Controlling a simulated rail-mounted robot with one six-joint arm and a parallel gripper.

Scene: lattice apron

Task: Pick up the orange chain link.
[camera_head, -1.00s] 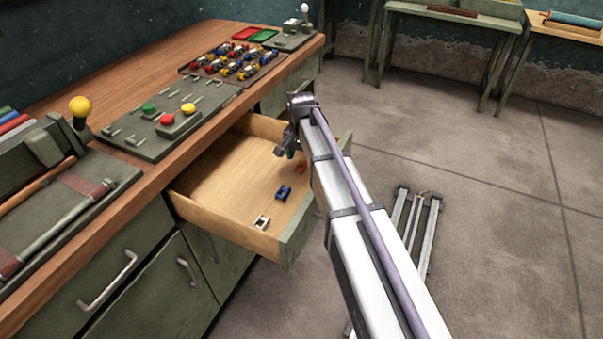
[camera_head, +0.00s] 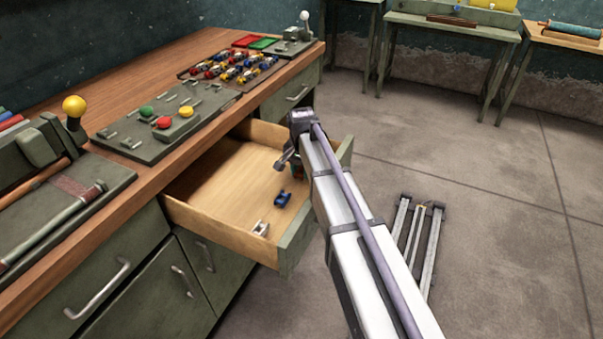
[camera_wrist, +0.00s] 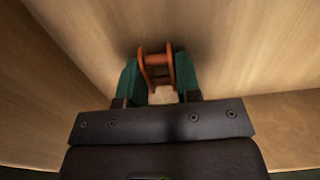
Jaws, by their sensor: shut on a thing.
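In the wrist view the orange chain link (camera_wrist: 156,62) sits between the two green fingers of my gripper (camera_wrist: 159,80), with a finger against each side. My gripper is shut on it. The link is over the pale wooden floor of the open drawer, close to a drawer wall; I cannot tell whether it still touches the floor. In the head view my gripper (camera_head: 294,170) is low inside the drawer (camera_head: 215,190), and my arm hides most of it. Only a trace of orange shows there.
A blue link (camera_head: 282,199) and a white link (camera_head: 260,229) lie in the drawer, nearer its front left. The drawer walls stand close around my gripper. Above is the wooden bench (camera_head: 130,85) with a button panel (camera_head: 165,120) and a tray of coloured links (camera_head: 230,65).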

